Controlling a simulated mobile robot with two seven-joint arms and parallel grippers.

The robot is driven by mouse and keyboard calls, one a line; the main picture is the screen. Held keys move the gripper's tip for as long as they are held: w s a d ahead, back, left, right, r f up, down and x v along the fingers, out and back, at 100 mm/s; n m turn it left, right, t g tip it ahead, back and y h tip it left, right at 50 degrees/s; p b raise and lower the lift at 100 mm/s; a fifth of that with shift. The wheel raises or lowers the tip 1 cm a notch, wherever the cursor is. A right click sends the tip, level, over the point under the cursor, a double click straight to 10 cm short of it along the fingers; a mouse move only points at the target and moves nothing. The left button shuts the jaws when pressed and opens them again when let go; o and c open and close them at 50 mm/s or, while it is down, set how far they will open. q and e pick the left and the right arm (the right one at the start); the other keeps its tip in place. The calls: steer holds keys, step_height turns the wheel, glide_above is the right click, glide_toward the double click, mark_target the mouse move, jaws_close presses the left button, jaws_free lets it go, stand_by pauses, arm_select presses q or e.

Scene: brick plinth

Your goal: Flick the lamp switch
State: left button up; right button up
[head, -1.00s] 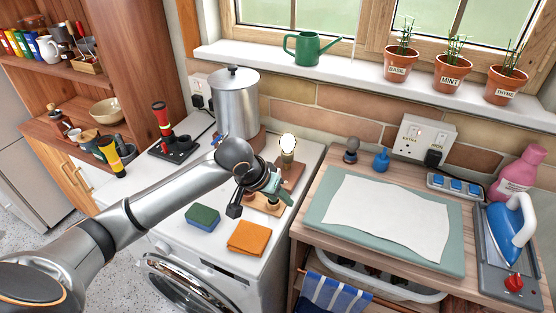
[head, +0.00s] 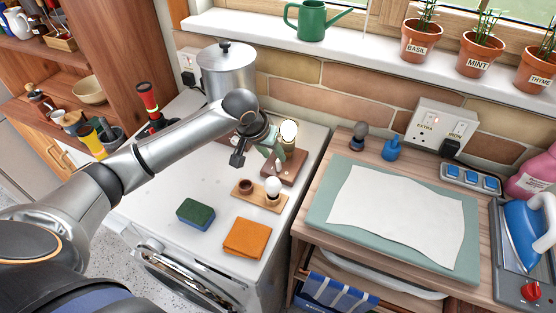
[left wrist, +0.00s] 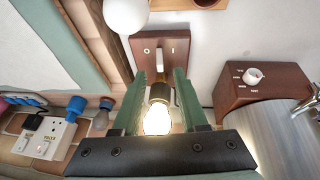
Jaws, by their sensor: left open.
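The lamp has a brown wooden base (head: 291,172) and a bare, glowing bulb (head: 289,131) at the back of the white worktop. In the left wrist view the lamp base (left wrist: 143,47) carries O and I marks, with a pale switch (left wrist: 160,67) between them, and the lit bulb (left wrist: 157,119) shows below. My left gripper (head: 277,158) is open at the lamp, its green fingers pointing down. In the left wrist view the left gripper (left wrist: 164,80) has one finger each side of the switch and bulb socket, nothing held; contact cannot be told. My right gripper is not in view.
A wooden holder (head: 245,190) with a white bulb (head: 272,186) stands in front of the lamp. A green sponge (head: 196,213) and orange cloth (head: 246,238) lie nearer. A steel pot (head: 228,72) stands behind my arm. A wall socket panel (head: 437,124) is to the right.

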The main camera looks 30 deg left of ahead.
mark_target(277, 160)
arm_select(q)
steer(key=shift+x, duration=2.75)
steer(key=shift+c, duration=0.3)
jaws_close()
